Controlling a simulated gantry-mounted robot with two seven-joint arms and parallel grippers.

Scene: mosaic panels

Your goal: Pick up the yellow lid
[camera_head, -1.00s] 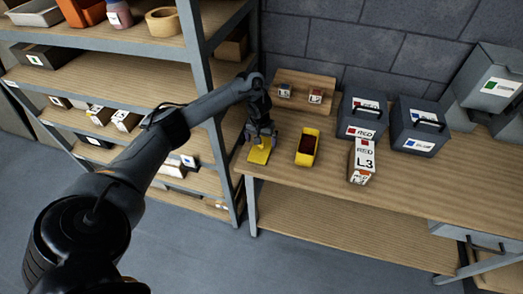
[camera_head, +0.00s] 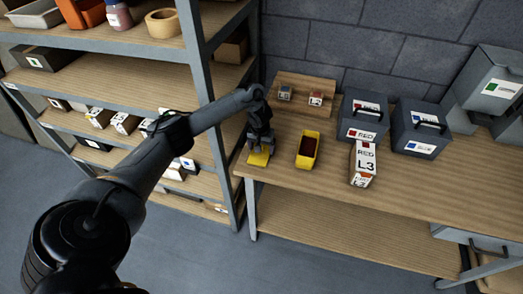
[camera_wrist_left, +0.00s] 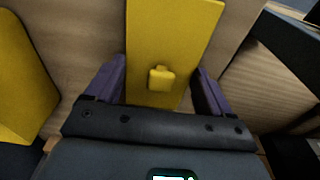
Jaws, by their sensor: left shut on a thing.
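The yellow lid (camera_head: 258,159) is a flat plate with a small raised knob, at the left front end of the wooden bench. My left gripper (camera_head: 259,146) is right over it, pointing down. I cannot tell whether the lid is clear of the bench. My right gripper is not in view.
An open yellow box (camera_head: 307,150) with dark red contents stands just right of the lid. A RED L3 carton (camera_head: 363,163) and dark bins (camera_head: 361,117) stand further right. A small wooden riser (camera_head: 300,107) is behind. A shelf rack's post (camera_head: 212,120) is close on the left.

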